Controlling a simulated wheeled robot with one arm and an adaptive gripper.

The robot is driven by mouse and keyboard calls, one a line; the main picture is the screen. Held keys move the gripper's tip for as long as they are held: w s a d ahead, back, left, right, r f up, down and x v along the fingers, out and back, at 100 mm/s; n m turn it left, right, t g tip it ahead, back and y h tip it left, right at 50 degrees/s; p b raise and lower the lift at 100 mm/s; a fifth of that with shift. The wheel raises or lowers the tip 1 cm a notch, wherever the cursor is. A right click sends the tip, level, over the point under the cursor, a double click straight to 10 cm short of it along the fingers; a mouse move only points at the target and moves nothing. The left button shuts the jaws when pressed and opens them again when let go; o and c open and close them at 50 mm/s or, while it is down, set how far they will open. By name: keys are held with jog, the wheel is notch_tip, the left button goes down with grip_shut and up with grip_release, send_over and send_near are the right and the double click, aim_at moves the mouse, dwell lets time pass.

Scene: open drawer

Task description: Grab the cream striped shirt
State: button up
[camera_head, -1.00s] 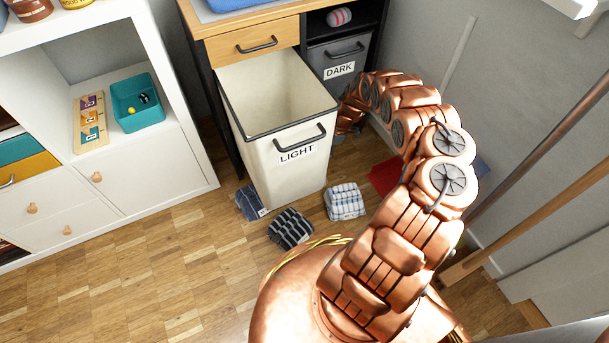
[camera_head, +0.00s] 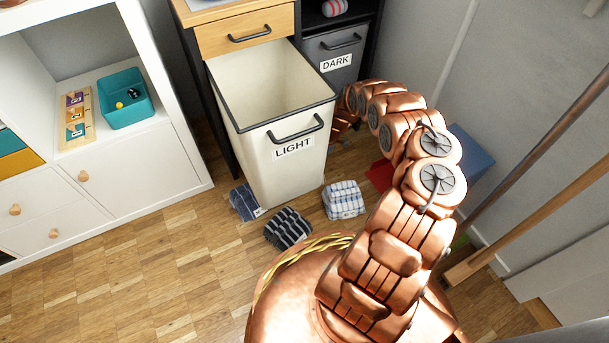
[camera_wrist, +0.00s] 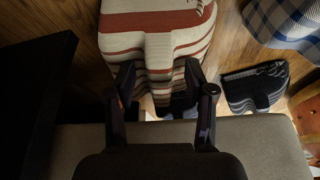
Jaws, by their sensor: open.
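The cream striped shirt (camera_wrist: 155,22), folded, with broad red-brown stripes, is at the top middle of the wrist view, on the wooden floor. My gripper (camera_wrist: 161,78) is open, its two dark fingers spread at the shirt's near end. Part of the shirt shows in the gap between the fingers; I cannot tell whether they touch it. In the head view I cannot make out this shirt, and my gripper is hidden behind the bin and my copper arm.
The open LIGHT bin (camera_head: 270,165) stands beside the DARK bin (camera_head: 345,68). On the floor lie a white-blue checked cloth (camera_head: 343,200), a dark striped one (camera_head: 288,229) and a navy one (camera_head: 245,203). A red cloth (camera_head: 379,175) and a blue item (camera_head: 472,160) are behind my arm.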

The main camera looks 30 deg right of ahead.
jog(key=shift+c, duration=0.3)
grip_shut()
dwell(0.4)
